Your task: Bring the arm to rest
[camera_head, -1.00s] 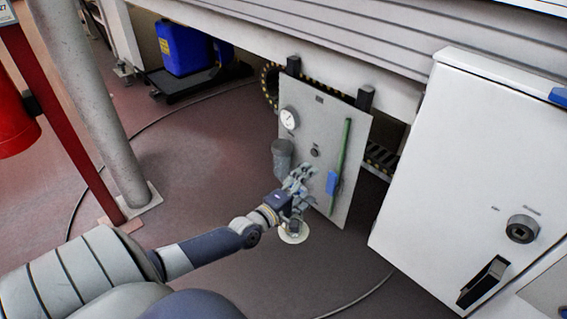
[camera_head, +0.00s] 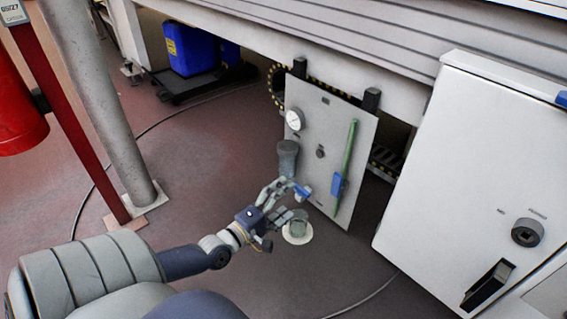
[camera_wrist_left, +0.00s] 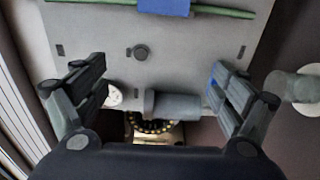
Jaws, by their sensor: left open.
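My left gripper (camera_head: 290,202) is open and empty, in front of the lower left part of a grey panel (camera_head: 335,118). In the left wrist view its two fingers (camera_wrist_left: 155,90) stand wide apart, with the panel beyond them. A grey cylinder (camera_head: 287,158) is on the panel's left side; in the wrist view the cylinder (camera_wrist_left: 178,104) appears between the fingers, beyond them. A blue piece shows at one fingertip; I cannot tell whether it belongs to the gripper. My right gripper is not in view.
The panel bears a gauge (camera_head: 294,119), a knob (camera_head: 320,151) and a green rod (camera_head: 345,160) with a blue block (camera_head: 338,184). A white cabinet (camera_head: 470,150) stands right. A grey post (camera_head: 95,100), a red post (camera_head: 75,130) and a blue canister (camera_head: 190,48) are left. A floor fitting (camera_head: 298,229) lies below the gripper.

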